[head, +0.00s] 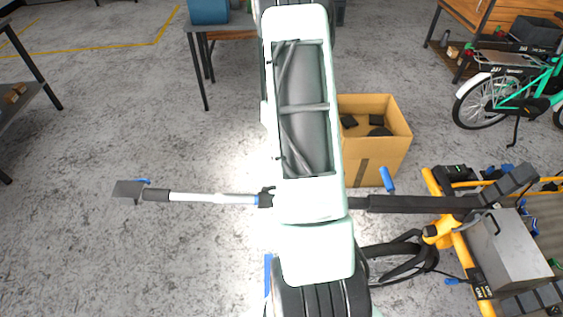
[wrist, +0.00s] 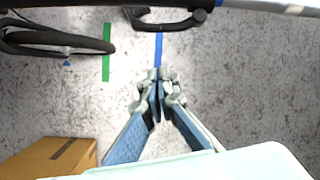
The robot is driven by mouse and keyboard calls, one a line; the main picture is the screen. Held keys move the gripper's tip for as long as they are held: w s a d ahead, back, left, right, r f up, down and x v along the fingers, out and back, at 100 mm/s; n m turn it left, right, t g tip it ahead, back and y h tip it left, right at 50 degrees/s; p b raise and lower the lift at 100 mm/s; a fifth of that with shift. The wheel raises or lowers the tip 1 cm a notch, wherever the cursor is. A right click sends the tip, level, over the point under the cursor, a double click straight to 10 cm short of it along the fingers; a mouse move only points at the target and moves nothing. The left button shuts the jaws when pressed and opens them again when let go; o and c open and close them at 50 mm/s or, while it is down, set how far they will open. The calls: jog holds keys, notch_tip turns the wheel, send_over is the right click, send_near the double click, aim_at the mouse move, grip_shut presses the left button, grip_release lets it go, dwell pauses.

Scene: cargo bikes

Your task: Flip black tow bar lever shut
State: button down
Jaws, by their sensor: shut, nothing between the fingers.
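The tow bar runs across the head view, with a silver tube (head: 215,198) to the left and a black section (head: 410,204) to the right. In the wrist view, it crosses the top edge, with a blue ring beside the silver tube (wrist: 290,8). A black curved lever (wrist: 165,24) shows below the bar there, with a rounded end on its right. How far it stands off the bar is unclear. My gripper (wrist: 158,74) is shut and empty, below the lever in the picture and apart from it. My arm hides it in the head view.
A cardboard box (head: 375,165) with black items stands right of my arm. A yellow cargo bike frame (head: 440,232) and black wheel (head: 400,262) lie beyond. Green tape (wrist: 106,60) and blue tape (wrist: 158,48) mark the floor. Floor on the left is clear.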

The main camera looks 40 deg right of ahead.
jog(key=d+v, duration=0.1)
jog(key=v, duration=0.9)
jog(key=shift+s, duration=0.1)
